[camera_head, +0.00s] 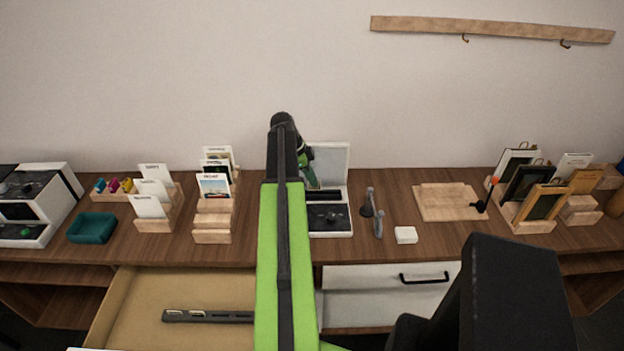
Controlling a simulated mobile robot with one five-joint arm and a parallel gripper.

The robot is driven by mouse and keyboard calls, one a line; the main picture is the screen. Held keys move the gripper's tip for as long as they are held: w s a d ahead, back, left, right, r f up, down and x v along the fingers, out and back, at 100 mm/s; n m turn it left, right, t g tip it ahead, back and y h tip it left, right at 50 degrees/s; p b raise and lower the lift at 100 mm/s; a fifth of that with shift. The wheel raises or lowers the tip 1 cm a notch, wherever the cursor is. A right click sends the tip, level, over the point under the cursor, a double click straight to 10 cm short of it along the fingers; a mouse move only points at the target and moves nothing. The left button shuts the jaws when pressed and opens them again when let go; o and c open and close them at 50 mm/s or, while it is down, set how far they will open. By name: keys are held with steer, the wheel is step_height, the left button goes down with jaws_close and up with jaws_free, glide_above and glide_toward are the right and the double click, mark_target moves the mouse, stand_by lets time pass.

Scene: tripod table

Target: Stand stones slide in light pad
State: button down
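A white device (342,168) with an upright pale panel and a dark-topped base with a knob stands on the table, right of my arm; it looks like the light pad. My gripper (309,176) shows only in part beside its panel, as green and dark shapes behind my arm. Its fingertips are not clear, so I cannot tell whether it is open or holding anything. Picture cards (214,187) stand in a stepped wooden rack (212,237) left of my arm. White cards (148,206) stand in another rack further left. Their labels are too small to read, so I cannot single out the stones slide.
An open drawer (135,325) at front left holds a dark strip (208,316). A teal tray (91,228) sits at left. A grey stand (377,215), white block (405,235) and wooden board (440,203) lie to the right. Framed pictures (541,203) stand in racks at far right.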

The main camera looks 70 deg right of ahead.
mark_target(312, 190)
steer(key=shift+f, duration=0.15)
steer(key=shift+f+b, duration=1.4)
steer(key=shift+b, duration=0.15)
steer(key=c, duration=2.1)
jaws_free()
steer(key=o, duration=0.5)
steer(key=shift+o, duration=0.2)
step_height(312, 190, up, 9)
steer(key=p, duration=0.9)
steer(key=shift+r, duration=0.15)
